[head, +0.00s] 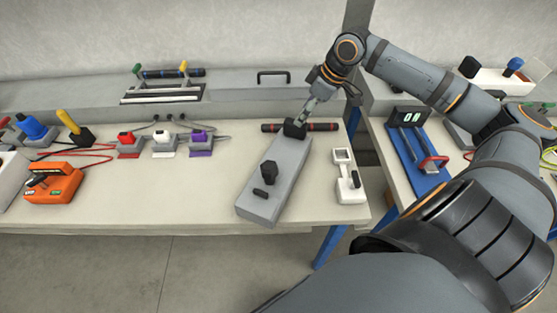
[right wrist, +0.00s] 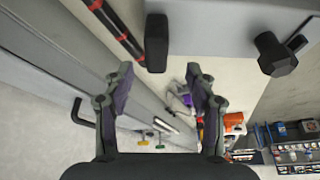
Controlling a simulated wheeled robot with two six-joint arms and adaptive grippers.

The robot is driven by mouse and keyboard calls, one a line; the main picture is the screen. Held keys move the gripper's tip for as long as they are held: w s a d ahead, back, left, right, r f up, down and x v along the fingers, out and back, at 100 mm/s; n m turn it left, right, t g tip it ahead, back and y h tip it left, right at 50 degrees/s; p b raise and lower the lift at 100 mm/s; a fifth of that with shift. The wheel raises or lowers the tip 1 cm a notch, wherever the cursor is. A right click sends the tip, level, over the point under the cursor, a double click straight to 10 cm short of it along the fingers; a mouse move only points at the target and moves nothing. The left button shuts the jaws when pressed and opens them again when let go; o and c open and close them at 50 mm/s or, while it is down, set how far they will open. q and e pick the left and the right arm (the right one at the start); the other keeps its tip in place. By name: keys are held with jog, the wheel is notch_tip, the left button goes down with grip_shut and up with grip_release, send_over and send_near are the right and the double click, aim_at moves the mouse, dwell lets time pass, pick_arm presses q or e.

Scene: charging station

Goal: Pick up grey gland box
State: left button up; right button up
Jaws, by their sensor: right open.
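The grey gland box (head: 280,172) is a long grey block lying on the light table near its right end. A black block sits at its far end, and a black hex knob (head: 269,171) and a small black bar stand on its nearer part. My right gripper (head: 303,115) is at the far end of the box, close to the black block. In the right wrist view the right gripper (right wrist: 160,78) is open with nothing between its fingers. The grey box (right wrist: 215,25) with its black block (right wrist: 156,42) lies beyond the fingertips there. My left gripper is not in view.
A black-and-red rod (head: 325,127) lies behind the box. A white device (head: 349,190) stands to its right. Red, white and purple connectors (head: 163,141) and an orange case (head: 54,184) are on the left. A blue stand (head: 420,160) is on the right table, across a gap.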

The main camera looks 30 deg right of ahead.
jog(key=shift+w+d+x, duration=0.1)
jog(key=shift+x, duration=1.6)
jog(key=shift+w+d+x, duration=0.1)
jog(key=shift+w+x, duration=0.05)
jog(key=shift+x, duration=1.55)
grip_shut()
jog(key=shift+r, duration=0.1)
